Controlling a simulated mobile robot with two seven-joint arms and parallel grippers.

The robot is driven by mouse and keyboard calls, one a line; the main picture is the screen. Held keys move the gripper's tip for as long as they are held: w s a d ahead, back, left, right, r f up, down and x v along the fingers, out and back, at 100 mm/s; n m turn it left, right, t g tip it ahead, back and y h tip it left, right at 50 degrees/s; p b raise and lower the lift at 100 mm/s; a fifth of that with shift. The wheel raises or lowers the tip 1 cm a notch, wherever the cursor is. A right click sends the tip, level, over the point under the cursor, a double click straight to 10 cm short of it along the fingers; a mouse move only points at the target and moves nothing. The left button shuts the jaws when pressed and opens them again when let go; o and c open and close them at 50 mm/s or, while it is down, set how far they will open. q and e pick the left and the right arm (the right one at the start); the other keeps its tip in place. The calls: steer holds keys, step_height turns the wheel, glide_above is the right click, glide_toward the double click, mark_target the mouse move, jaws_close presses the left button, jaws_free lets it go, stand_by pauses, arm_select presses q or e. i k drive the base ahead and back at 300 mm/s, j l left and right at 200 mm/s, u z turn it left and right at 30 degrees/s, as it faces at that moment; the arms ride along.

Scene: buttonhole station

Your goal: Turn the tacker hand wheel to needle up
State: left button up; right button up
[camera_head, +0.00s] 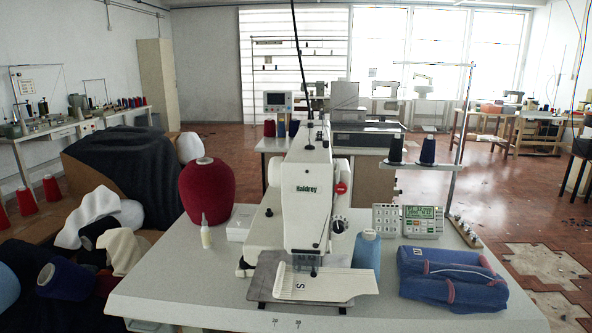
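The tacker (308,195), a white sewing machine marked "Haldrey", stands in the middle of the table, its head facing me. On its right side are a dark round knob (338,225) with a pale face and, above it, a red round button (341,187). I cannot tell for sure which of these is the hand wheel, or its angle. The needle is too small to make out. A pale ribbed piece marked "S" (325,284) lies on the grey plate under the head. Neither of my grippers is in view.
A red thread cone (207,190), small bottle (205,232) and white box (242,222) stand left. The table's (180,285) front left is clear.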

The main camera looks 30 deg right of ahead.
mark_target(275, 173)
steer(key=i+j+z, duration=0.2)
steer(key=j+z, duration=0.25)
steer(key=i+j+z, duration=0.1)
steer(key=j+z, duration=0.75)
steer(key=i, duration=0.05)
